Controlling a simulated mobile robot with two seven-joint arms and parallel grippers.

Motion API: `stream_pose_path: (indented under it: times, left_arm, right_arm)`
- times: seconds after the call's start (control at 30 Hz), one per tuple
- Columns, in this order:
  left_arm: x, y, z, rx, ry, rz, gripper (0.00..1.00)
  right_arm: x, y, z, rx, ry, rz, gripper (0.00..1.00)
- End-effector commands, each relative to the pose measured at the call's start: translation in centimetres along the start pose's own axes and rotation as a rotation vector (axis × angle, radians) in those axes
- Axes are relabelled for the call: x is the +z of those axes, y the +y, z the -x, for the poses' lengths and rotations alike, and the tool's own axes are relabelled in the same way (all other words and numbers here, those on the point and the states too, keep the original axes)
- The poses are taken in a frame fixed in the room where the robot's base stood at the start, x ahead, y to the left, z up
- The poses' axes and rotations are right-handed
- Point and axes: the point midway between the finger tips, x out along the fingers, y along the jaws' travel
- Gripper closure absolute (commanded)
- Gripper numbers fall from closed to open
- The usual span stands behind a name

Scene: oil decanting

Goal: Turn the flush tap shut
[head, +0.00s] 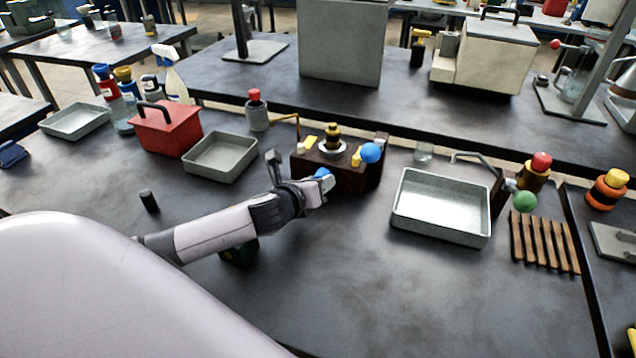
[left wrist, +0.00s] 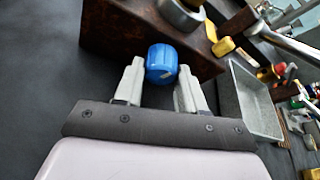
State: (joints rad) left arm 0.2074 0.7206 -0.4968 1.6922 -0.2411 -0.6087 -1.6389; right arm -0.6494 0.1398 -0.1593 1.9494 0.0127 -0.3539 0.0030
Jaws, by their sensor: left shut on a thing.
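A dark brown box (head: 345,178) with a brass fitting on top stands mid-table. A blue tap knob (head: 322,173) is on its front face, partly hidden by my gripper in the head view. In the left wrist view the blue knob (left wrist: 162,62) sits between the two pale fingers, against the brown box (left wrist: 128,32). My left gripper (head: 325,183) is shut on this knob. A second knob, a blue ball (head: 370,152), is at the box's upper right corner. No lettering naming the taps is readable. My right gripper is not in view.
A grey tray (head: 400,218) lies right of the box and another grey tray (head: 222,158) left of it. A green ball knob (head: 524,202) and a slatted wooden rack (head: 545,244) are farther right. A red toolbox (head: 168,128) stands at left. The front tabletop is mostly clear.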

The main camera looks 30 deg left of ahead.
Motion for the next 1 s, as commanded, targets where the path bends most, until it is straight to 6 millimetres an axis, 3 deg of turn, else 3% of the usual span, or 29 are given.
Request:
stream_pose_path:
  times: [0.4,0.93,0.97,1.0]
  left_arm:
    - [-0.14,0.17,0.0,-0.069,0.002,0.172,0.91]
    - [-0.16,0.11,0.0,-0.079,0.003,0.195,0.91]
    - [-0.16,0.11,0.0,-0.079,0.003,0.195,0.54]
    - [-0.16,0.11,0.0,-0.079,0.003,0.195,0.41]
  right_arm:
    - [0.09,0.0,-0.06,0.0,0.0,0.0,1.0]
    - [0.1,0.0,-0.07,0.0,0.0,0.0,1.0]
    - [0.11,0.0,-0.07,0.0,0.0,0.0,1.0]
    - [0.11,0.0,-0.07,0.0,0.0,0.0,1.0]
